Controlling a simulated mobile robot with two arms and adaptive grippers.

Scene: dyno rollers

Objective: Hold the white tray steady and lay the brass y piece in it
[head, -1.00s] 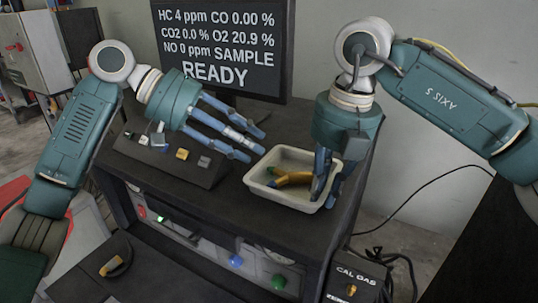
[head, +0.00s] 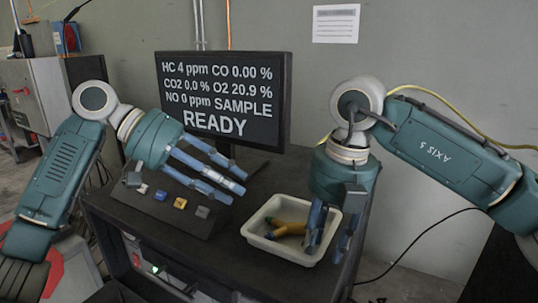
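The white tray (head: 253,235) sits on the dark bench top at the centre right. The brass y piece (head: 292,229) lies inside it, yellowish with darker ends. Its right end is close to a finger of my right gripper, and I cannot tell whether they touch. My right gripper (head: 327,250) points down at the tray's right end, with one finger inside the tray and another outside the right wall. Its fingers are apart and partly hide that wall. My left gripper (head: 228,180) is open, its fingers spread above the bench to the left of the tray.
A monitor (head: 222,99) reading READY stands behind the grippers. A dark switch panel (head: 165,205) with coloured knobs lies below my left gripper. A yellow hose and a black cable run at the right. The bench edge is just in front of the tray.

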